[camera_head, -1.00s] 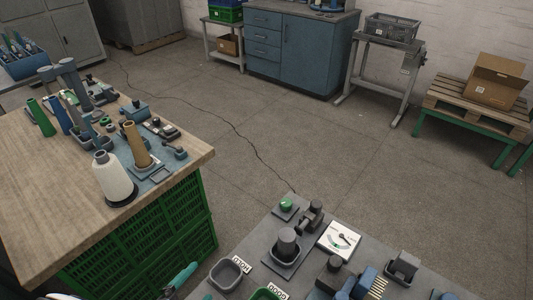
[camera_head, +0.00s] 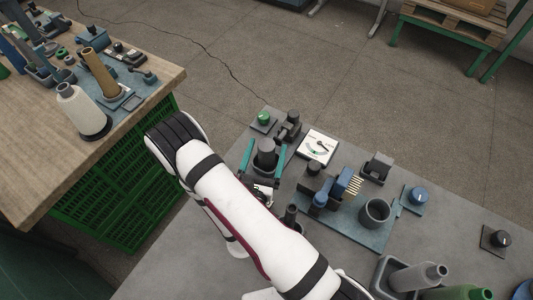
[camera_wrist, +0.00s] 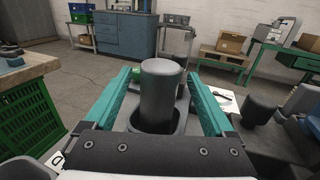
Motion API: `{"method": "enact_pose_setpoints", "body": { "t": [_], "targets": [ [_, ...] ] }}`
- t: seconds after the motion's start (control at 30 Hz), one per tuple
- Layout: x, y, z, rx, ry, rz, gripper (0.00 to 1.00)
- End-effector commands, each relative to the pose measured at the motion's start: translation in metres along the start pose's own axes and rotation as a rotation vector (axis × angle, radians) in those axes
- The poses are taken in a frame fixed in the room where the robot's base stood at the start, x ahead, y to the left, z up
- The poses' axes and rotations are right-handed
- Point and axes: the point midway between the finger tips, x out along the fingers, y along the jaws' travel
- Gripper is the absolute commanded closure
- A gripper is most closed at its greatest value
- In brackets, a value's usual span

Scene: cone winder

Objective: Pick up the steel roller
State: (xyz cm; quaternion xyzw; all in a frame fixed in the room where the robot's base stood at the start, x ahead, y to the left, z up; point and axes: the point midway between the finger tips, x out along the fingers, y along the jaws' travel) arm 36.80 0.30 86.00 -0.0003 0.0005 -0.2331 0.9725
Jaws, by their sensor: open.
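The steel roller appears to be the dark grey upright cylinder (camera_head: 266,149) standing in a dark holder on the grey table. In the wrist view the roller (camera_wrist: 160,88) rises from a round cup-like holder (camera_wrist: 137,124). My gripper (camera_head: 267,145) is open, with one teal finger on each side of the roller. In the wrist view my gripper (camera_wrist: 159,74) shows a visible gap between each finger and the roller. The roller's lower end is hidden inside the holder.
A grey cup (camera_head: 375,212) is further right. A wooden bench (camera_head: 150,88) with a cone of yarn (camera_head: 82,110) is at left.

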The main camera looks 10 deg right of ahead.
Motion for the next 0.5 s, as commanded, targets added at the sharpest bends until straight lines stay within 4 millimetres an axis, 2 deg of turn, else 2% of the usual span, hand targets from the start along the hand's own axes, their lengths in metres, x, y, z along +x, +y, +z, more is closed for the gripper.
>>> {"method": "enact_pose_setpoints", "body": {
  "t": [0.1,0.2,0.43,0.47,0.5],
  "targets": [
    [0.025,-0.001,-0.003,0.003,-0.004,-0.007,0.11],
    [0.04,0.0,-0.003,0.003,-0.002,-0.004,0.11],
    [0.044,0.001,-0.003,0.001,-0.001,0.0,0.11],
    [0.044,0.001,-0.003,0.001,-0.001,-0.001,0.13],
    [0.044,0.001,-0.003,0.001,-0.001,-0.001,0.2]
  ]
}}
